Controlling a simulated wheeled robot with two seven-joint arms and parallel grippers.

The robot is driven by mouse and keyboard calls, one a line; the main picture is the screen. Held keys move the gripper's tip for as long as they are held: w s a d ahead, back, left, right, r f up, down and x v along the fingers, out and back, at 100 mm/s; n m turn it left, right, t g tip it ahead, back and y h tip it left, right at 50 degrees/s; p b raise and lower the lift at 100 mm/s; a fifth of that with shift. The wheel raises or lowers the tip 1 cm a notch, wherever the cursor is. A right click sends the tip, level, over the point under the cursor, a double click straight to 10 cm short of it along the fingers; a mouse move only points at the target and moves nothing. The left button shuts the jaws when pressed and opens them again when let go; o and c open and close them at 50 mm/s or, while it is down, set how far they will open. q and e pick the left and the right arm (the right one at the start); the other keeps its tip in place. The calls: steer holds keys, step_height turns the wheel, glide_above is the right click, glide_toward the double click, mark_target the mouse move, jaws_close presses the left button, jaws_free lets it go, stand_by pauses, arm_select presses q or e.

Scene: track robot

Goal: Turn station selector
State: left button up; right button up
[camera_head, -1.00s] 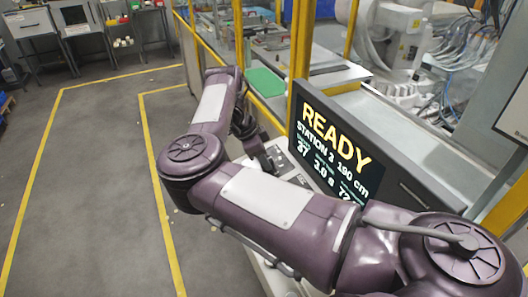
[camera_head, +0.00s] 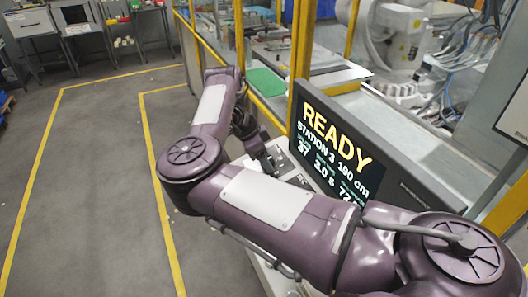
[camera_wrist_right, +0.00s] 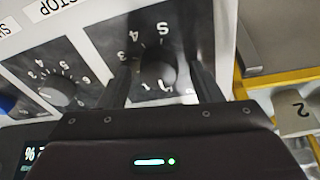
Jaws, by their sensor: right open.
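My right gripper (camera_wrist_right: 160,80) is open, its two dark fingers on either side of a black round knob (camera_wrist_right: 157,73) on a dial marked with numbers. A gap shows between the knob and the fingers. The dial's label is hidden, and the knob's pointer is hard to make out. In the head view my right gripper (camera_head: 260,158) is low over the control panel (camera_head: 284,164), partly hidden by my wrist. The screen (camera_head: 333,150) behind the panel reads READY, STATION 3, 190 cm. My left gripper is not in view.
The floor at left is clear.

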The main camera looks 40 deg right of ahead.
steer(key=v, duration=0.7)
steer(key=shift+r+b, duration=0.4)
steer(key=shift+b, duration=0.05)
steer(key=shift+w+a, duration=0.15)
